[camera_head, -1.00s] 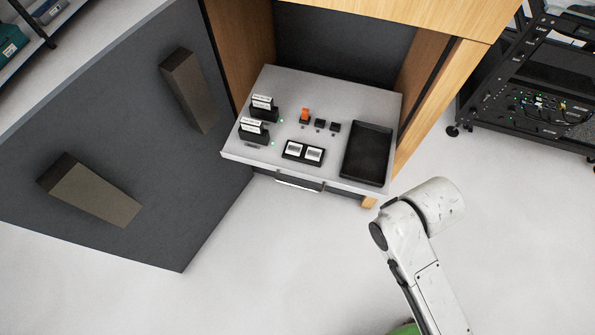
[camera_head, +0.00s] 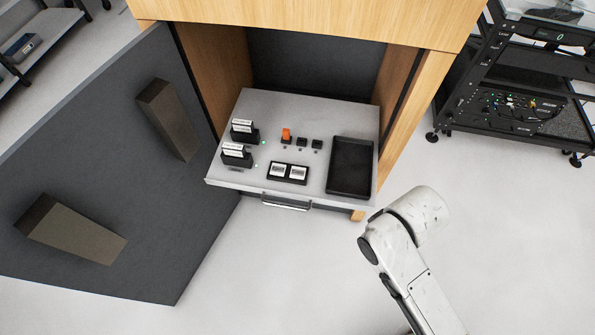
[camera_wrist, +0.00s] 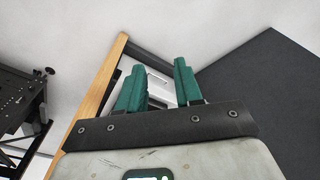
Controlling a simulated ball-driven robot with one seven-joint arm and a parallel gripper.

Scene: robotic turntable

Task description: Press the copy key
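A pale grey pulled-out shelf (camera_head: 225,175) in the wooden cabinet carries the keys. Two small black keys, a left one (camera_head: 302,142) and a right one (camera_head: 317,144), stand beside an orange switch (camera_head: 286,135). Two whitish square keys, a left one (camera_head: 278,170) and a right one (camera_head: 298,173), sit in a black frame in front. Labels are too small to read, so I cannot tell which is the copy key. My gripper (camera_wrist: 158,75) has two teal fingers, apart and empty in the wrist view. It is out of sight in the head view.
Two black upright holders with white-topped items (camera_head: 245,130) (camera_head: 236,153) stand at the shelf's left. A black tray (camera_head: 373,170) lies at its right. The open dark door (camera_head: 110,180) with two blocks fills the left. A black rack (camera_head: 520,100) stands right.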

